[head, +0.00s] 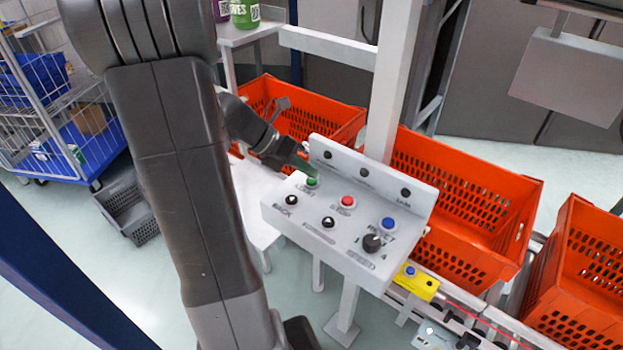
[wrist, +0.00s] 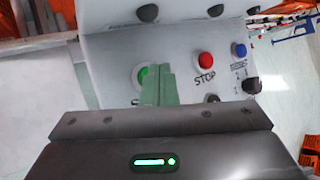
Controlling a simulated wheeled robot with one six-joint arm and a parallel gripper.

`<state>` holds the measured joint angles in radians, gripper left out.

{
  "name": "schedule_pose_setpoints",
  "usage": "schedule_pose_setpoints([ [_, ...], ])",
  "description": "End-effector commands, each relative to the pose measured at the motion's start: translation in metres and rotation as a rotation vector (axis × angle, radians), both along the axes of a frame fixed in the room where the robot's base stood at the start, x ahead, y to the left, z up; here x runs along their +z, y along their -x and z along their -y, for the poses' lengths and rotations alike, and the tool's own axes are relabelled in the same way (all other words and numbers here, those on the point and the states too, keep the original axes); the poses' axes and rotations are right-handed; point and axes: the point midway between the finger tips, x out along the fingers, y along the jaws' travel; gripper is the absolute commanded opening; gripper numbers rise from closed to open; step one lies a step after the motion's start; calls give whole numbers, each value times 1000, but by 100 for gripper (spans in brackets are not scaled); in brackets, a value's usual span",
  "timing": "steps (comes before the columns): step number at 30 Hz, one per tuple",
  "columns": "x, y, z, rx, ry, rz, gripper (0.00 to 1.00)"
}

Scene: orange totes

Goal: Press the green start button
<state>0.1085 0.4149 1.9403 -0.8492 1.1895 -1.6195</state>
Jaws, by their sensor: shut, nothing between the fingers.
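The green start button (head: 312,182) sits at the upper left of a white control panel (head: 272,213). My gripper (head: 306,168) is shut and empty, its fingertips right at the green button in the head view. In the wrist view the closed fingers (wrist: 158,84) point at the green button (wrist: 143,76) and cover its right part. I cannot tell whether the tips touch it. The red stop button (head: 348,201) is to its right; it also shows in the wrist view (wrist: 205,60).
The panel also has a blue reset button (head: 388,224), black buttons (head: 328,222) and a speed knob (head: 373,242). A raised back plate (head: 420,197) stands behind the buttons. Orange totes (head: 470,190) stand behind and to the right. A white post (head: 390,80) rises behind the panel.

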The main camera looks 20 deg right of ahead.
Motion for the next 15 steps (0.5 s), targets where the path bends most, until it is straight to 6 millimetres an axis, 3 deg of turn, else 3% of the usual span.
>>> schedule_pose_setpoints([
  [15,-6,0,0,-1,0,-1,0],
])
